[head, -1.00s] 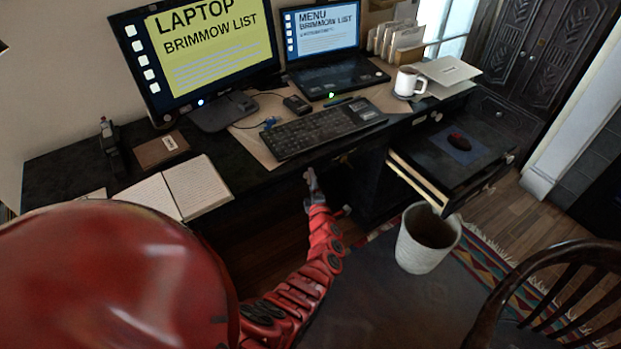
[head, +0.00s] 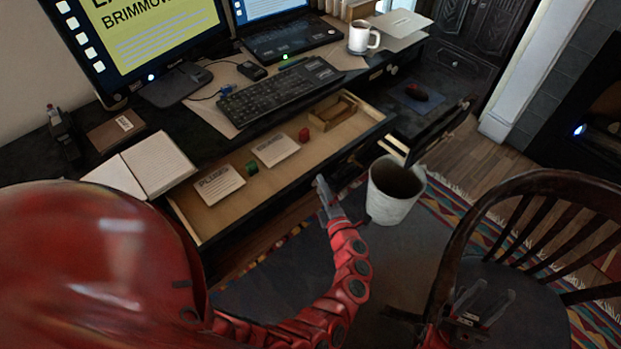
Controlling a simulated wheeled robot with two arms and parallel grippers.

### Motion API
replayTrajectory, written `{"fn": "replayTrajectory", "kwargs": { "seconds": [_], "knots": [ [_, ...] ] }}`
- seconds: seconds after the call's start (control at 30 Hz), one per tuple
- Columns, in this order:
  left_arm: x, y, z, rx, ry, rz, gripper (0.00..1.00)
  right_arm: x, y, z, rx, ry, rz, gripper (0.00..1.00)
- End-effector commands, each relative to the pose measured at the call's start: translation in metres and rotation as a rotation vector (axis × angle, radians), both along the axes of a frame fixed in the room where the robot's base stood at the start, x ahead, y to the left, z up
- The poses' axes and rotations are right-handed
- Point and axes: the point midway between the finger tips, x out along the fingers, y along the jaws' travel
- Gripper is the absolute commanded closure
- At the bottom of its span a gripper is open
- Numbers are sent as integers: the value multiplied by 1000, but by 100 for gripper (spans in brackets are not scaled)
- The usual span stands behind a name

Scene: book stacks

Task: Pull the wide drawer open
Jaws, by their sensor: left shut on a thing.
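The wide drawer (head: 221,226) under the desk top is pulled out, so its pale wooden inside shows in the head view. In it lie two paper cards, a small green thing, a red thing and a small wooden tray. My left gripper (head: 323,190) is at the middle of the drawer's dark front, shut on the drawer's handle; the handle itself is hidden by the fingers. My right gripper (head: 484,301) is low at the right, in front of the chair seat, its two fingers apart and empty.
A white bin (head: 393,192) stands close to the right of my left gripper. A wooden chair (head: 537,190) fills the lower right. A keyboard (head: 283,90) lies on the desk.

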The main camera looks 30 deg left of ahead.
Motion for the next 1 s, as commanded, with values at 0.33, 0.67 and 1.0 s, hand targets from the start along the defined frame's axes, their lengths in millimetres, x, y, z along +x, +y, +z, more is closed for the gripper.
{"fn": "replayTrajectory", "kwargs": {
  "seconds": [0.33, 0.67, 1.0],
  "knots": [
    [-10, -24, -2, 0, 3, -1, 100, 0, 0, -7, 0, 0, 0, 63],
    [-11, -25, -1, -1, 2, -1, 100, 0, 0, -7, 0, 0, 0, 63],
    [-10, -25, 0, 0, 1, -1, 42, 0, 0, -7, 0, 0, 0, 63]
  ]
}}
